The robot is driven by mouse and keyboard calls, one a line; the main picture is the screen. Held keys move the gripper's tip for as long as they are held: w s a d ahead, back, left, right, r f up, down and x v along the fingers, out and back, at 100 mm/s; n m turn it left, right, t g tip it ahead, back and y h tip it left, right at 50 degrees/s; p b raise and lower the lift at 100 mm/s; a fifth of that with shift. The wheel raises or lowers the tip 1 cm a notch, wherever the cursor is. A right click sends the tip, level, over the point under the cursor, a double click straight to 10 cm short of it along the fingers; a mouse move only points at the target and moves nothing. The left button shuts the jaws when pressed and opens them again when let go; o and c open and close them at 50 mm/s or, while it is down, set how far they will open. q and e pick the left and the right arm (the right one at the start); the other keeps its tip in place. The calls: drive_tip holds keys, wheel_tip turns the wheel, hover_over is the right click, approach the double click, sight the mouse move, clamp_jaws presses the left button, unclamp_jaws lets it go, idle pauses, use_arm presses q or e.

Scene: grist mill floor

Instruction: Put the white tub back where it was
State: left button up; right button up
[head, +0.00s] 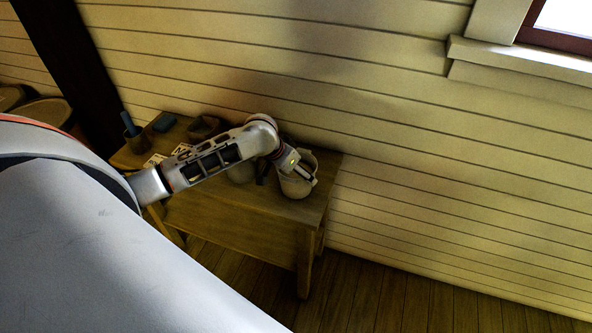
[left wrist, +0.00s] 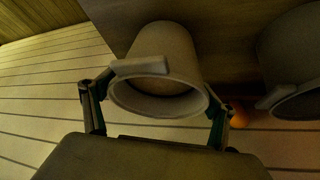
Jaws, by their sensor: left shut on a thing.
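The white tub (head: 297,186), a pale round vessel, is at the right end of the wooden table (head: 240,215) in the head view. My left gripper (head: 300,170) reaches down to it from above and covers part of it. In the left wrist view the tub (left wrist: 165,45) lies between the two fingers of my left gripper (left wrist: 157,102), which is shut on it. Its open mouth faces the camera, and a pale flat piece crosses its rim. I cannot tell whether its base touches the tabletop. My right gripper is not in view.
A second greyish pot (left wrist: 298,55) is close beside the tub; an orange thing (left wrist: 238,116) shows near it. A brown bowl (head: 204,127), a blue block (head: 164,122), a dark pot (head: 133,140) and cards (head: 154,160) are farther left. The plank wall (head: 400,130) stands behind the table.

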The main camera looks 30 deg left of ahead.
use_arm(q)
drive_tip(key=o, duration=1.6)
drive_tip(key=shift+f, duration=0.1)
drive_tip(key=shift+c, duration=0.2)
drive_tip(key=shift+s+r, duration=0.1)
drive_tip(key=shift+r, duration=0.25)
drive_tip(key=v, duration=1.1)
drive_tip(key=shift+s+r, duration=0.15)
drive_tip(key=shift+r, duration=0.15)
